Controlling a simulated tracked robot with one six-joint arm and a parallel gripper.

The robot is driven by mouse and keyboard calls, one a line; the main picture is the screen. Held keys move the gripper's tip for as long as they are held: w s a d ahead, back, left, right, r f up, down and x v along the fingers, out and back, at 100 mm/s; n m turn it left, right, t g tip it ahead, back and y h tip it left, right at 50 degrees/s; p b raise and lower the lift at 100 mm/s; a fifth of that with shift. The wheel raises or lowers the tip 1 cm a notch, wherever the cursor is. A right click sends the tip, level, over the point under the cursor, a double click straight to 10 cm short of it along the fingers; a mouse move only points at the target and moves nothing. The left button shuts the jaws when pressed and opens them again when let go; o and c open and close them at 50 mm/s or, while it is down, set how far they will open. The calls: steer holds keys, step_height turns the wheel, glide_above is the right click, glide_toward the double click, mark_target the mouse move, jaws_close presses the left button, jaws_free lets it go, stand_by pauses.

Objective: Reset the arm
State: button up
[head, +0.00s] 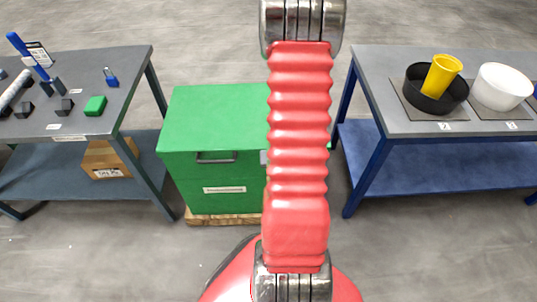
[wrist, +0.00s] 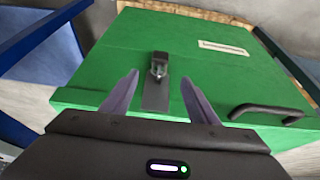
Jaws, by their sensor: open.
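My arm, a red ribbed link with metal joints, stands upright across the middle of the head view and hides part of the green chest behind it. My gripper (wrist: 158,92) shows in the wrist view with its two dark fingers spread apart and nothing between them. Beyond the fingertips is the front of the green chest (wrist: 110,60), with a metal latch (wrist: 158,68) in line with the gap. I cannot tell whether the fingers touch the chest. The gripper is out of the head view.
The green chest (head: 205,120) stands on a wooden pallet between two tables. The left table (head: 100,75) holds tools and a green block (head: 95,106). The right table (head: 380,70) holds a black bowl (head: 413,92), a yellow cup (head: 441,75) and a white bowl (head: 502,86). A cardboard box (head: 105,158) sits below left.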

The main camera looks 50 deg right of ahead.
stand_by(0.3)
steer(key=s+a+g+y, duration=0.2)
steer(key=s+a, duration=0.3)
steer(key=a, duration=0.1)
steer(key=w+a+r+n+t, duration=0.1)
steer(key=a+r+n, duration=0.2)
steer(key=a+r, duration=0.6)
steer(key=w+a+r+n+t+y, duration=0.1)
steer(key=w+a+r+n+t, duration=0.1)
steer(key=a+r, duration=0.7)
steer(key=w+a+r+n+t, duration=0.1)
steer(key=a+r+n, duration=0.3)
steer(key=a+r, duration=0.5)
step_height(320, 180, up, 10)
steer(key=shift+w+a+r+n+t, duration=0.1)
steer(key=shift+w+a+n+t, duration=0.25)
steer(key=shift+w, duration=0.25)
